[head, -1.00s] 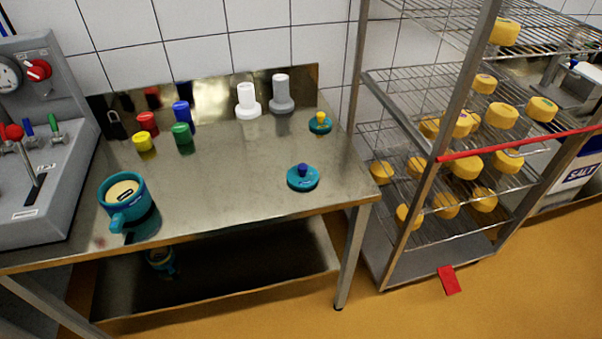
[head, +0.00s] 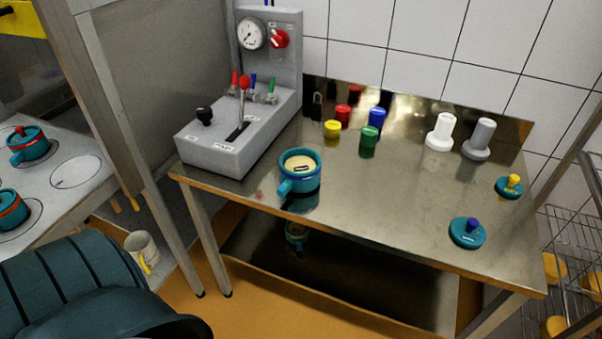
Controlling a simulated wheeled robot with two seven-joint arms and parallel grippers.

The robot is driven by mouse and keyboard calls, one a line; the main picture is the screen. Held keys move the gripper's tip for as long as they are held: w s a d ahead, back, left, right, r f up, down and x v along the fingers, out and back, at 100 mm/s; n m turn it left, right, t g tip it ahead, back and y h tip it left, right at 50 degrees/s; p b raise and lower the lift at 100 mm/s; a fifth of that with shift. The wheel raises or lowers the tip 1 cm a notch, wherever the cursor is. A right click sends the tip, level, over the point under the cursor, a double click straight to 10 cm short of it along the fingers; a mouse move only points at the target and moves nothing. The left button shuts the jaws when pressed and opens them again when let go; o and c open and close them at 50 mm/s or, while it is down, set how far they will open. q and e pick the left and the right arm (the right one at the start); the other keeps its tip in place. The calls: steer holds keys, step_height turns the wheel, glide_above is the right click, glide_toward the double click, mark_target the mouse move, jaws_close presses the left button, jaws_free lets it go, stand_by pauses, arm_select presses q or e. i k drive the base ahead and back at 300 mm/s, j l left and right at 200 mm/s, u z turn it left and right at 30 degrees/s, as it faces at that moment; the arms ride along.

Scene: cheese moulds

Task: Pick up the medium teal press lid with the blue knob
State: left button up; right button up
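The teal press lid with the blue knob (head: 467,233) lies flat on the right part of the steel table (head: 385,218), near its front edge, knob up. A second teal lid with a yellow knob (head: 509,187) lies behind it to the right. A teal mould with a handle (head: 302,172) stands at the table's left front, with pale cheese inside. Neither of my grippers is in view.
A grey control box (head: 240,130) with levers and a gauge stands at the table's left end. Coloured cups (head: 369,136) and white and grey plungers (head: 440,132) stand along the back. A wire rack (head: 575,235) stands at the right.

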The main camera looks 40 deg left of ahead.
mark_target(468, 231)
steer(key=i+l+u, duration=0.1)
steer(key=u, duration=0.25)
steer(key=l+u, duration=0.35)
steer(key=i+l+u, duration=0.2)
steer(key=l, duration=0.5)
steer(key=l+u, duration=0.25)
steer(key=l, duration=1.4)
